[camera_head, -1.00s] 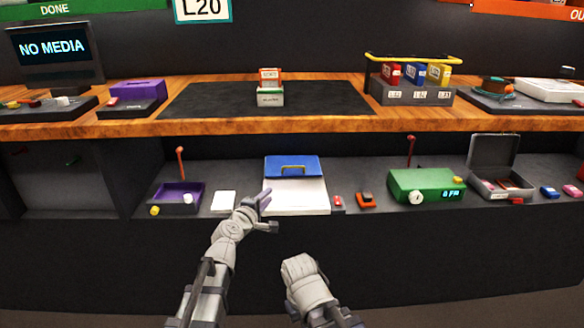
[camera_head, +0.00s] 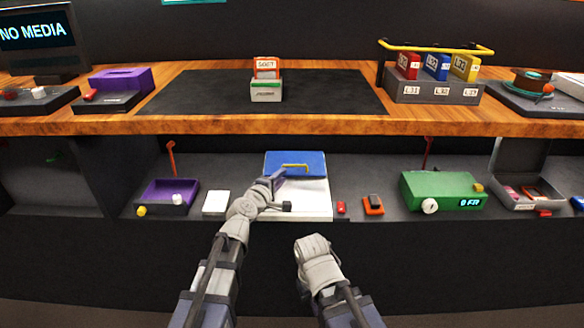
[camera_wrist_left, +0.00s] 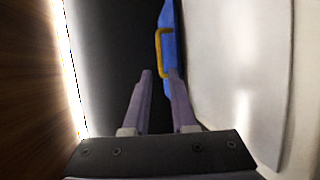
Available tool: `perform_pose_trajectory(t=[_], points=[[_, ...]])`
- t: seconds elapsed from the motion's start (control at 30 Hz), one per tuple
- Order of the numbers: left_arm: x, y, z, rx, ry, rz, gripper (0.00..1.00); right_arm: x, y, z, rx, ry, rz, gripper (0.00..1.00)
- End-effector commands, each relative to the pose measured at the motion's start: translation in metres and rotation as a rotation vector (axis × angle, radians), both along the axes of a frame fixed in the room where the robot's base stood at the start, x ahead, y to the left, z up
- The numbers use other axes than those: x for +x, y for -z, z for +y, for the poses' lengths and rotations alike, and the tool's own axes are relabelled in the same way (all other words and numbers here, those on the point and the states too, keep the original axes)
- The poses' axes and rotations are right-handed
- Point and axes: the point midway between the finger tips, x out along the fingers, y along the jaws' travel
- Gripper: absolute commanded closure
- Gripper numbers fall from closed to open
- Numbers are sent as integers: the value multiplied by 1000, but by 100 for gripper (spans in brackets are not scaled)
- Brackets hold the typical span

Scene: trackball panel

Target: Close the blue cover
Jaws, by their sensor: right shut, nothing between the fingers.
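The blue cover (camera_head: 310,158) stands raised at the back of a white box (camera_head: 313,202) on the lower shelf. A yellow handle (camera_head: 295,166) is on its face. My left gripper (camera_head: 276,180) is over the box's left part, just in front of the cover. In the left wrist view its two purple fingers (camera_wrist_left: 160,77) are apart with nothing between them. The blue cover (camera_wrist_left: 167,20) and yellow handle (camera_wrist_left: 158,52) show just beyond the fingertips; contact cannot be told. My right gripper (camera_head: 313,245) is shut and empty, low in front of the shelf; its fingertips are hardly visible.
Left of the box are a white block (camera_head: 216,202) and a purple tray (camera_head: 170,193). The wooden counter (camera_head: 320,124) overhangs the shelf behind.

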Motion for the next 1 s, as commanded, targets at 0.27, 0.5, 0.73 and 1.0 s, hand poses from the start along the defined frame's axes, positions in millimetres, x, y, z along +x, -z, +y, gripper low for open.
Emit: perform_pose_trajectory(t=[0.27, 0.5, 0.73, 1.0], points=[[29, 7, -12, 0, 2, 0, 75, 0, 7, 0, 0, 1, 0, 100], [62, 13, -26, 0, 0, 0, 75, 0, 13, 0, 0, 3, 0, 100], [69, 14, -30, 0, 0, 0, 75, 0, 14, 0, 0, 4, 0, 100], [69, 14, -29, 0, 0, 0, 90, 0, 14, 0, 0, 4, 0, 100]])
